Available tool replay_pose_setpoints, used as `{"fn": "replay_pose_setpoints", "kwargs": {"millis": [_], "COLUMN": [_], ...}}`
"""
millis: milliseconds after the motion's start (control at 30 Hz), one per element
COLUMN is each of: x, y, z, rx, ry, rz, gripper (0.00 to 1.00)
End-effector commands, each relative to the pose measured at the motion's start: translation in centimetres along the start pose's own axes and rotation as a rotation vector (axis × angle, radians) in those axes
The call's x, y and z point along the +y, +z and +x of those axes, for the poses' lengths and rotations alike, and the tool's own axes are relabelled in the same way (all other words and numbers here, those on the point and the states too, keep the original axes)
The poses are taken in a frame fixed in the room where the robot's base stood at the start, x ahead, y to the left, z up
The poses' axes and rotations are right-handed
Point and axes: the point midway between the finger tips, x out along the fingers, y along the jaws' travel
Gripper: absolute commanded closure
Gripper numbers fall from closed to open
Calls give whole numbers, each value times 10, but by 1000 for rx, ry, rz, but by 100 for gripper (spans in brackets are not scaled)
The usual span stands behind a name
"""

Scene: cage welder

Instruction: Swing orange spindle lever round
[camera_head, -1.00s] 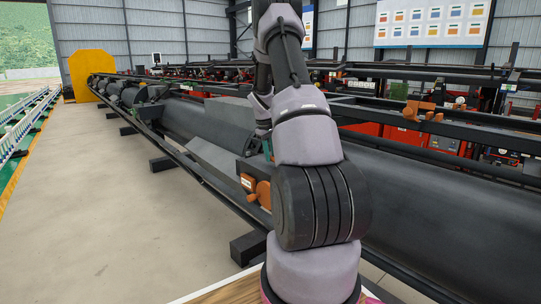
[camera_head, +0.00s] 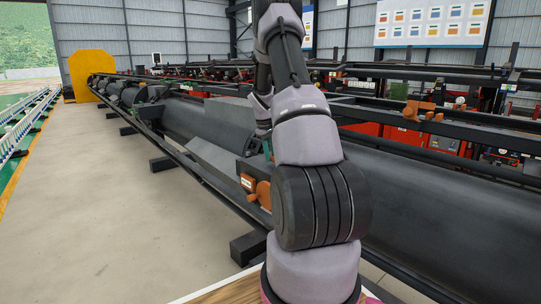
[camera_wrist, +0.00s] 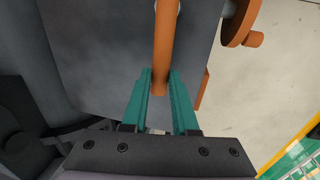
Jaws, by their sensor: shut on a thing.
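The orange spindle lever (camera_wrist: 165,45) shows in the wrist view as a straight orange rod running down from the top edge. Its lower end lies between the two green fingers of my gripper (camera_wrist: 160,88), which is shut on it. In the head view my own arm hides most of the gripper, and only a bit of green finger (camera_head: 267,148) shows beside the dark machine block. The grip on the lever cannot be made out there. An orange round part (camera_head: 264,194) sits on the machine's side, and an orange wheel (camera_wrist: 240,22) shows at upper right in the wrist view.
The long dark machine bed (camera_head: 205,125) runs away to the back left, with a rail along its side and black feet (camera_head: 163,163) on the floor. A yellow plate (camera_head: 92,70) stands at its far end. The grey floor (camera_head: 90,200) on the left is clear.

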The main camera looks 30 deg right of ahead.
Motion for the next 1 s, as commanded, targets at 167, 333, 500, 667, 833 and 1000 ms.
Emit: {"fn": "replay_pose_setpoints", "kwargs": {"millis": [167, 333, 500, 667, 833, 1000], "x": [0, 0, -2, -8, -17, -28], "y": [0, 0, 0, 1, 4, 8], "z": [-1, -1, -1, -2, -4, -7], "rx": [2, 2, 8, 22, 48, 79], "ry": [1, 1, 1, 1, 1, 1], "rz": [0, -3, -32, -104, -230, -384], "gripper": [100, 100, 100, 100, 100, 100]}}
